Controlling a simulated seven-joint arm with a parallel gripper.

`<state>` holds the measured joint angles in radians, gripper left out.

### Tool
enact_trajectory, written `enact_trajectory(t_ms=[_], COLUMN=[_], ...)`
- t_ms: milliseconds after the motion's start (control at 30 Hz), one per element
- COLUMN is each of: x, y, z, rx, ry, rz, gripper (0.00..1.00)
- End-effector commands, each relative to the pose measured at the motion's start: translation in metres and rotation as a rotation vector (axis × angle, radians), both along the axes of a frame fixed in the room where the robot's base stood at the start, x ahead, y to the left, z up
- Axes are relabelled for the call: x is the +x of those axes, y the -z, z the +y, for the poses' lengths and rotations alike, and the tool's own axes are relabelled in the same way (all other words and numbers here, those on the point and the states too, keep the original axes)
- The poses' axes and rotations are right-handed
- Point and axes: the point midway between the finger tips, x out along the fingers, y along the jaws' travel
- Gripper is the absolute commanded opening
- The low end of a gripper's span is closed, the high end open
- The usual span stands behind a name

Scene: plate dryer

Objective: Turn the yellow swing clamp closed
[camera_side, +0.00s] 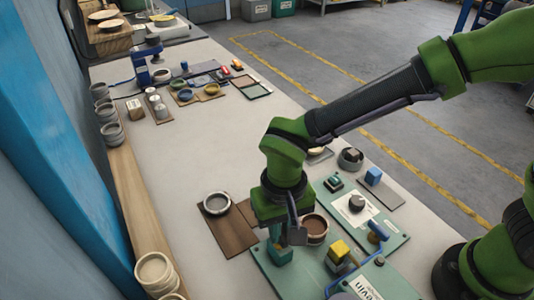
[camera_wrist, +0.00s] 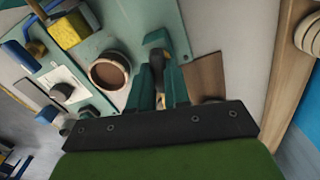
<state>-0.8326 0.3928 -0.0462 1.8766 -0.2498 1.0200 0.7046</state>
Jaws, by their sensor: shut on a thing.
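A yellow block (camera_side: 340,248), the only yellow part I see on the green fixture plate (camera_side: 272,277), sits to the right of my gripper (camera_side: 281,256). The yellow block also shows at the upper left of the wrist view (camera_wrist: 68,29), apart from my fingers. My gripper's teal fingers (camera_wrist: 157,78) point at the plate and are shut on a small dark part (camera_wrist: 157,45). The hand hides most of this part in the side view, and I cannot tell whether it belongs to the clamp.
A round brown-filled cup (camera_side: 315,228) stands close beside my gripper. A brown board (camera_side: 230,236) with a metal ring (camera_side: 216,203) lies to the left. A second green panel (camera_side: 360,208) with a knob and blue parts lies behind. Stacked bowls (camera_side: 155,271) line the left edge.

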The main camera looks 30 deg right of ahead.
Motion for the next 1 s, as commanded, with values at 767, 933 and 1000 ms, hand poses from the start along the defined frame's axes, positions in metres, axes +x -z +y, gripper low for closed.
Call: enact_trajectory(t_ms=[767,933,1000], x=[-0.0001,-0.0001,-0.0002], y=[-0.0011,-0.0011,-0.0011], z=[0.0001,0.0,0.0001], rx=[0.001,0.001,0.001], ry=[0.734,0.895,0.959], rz=[0.0,0.0,0.0], gripper=[0.0,0.0,0.0])
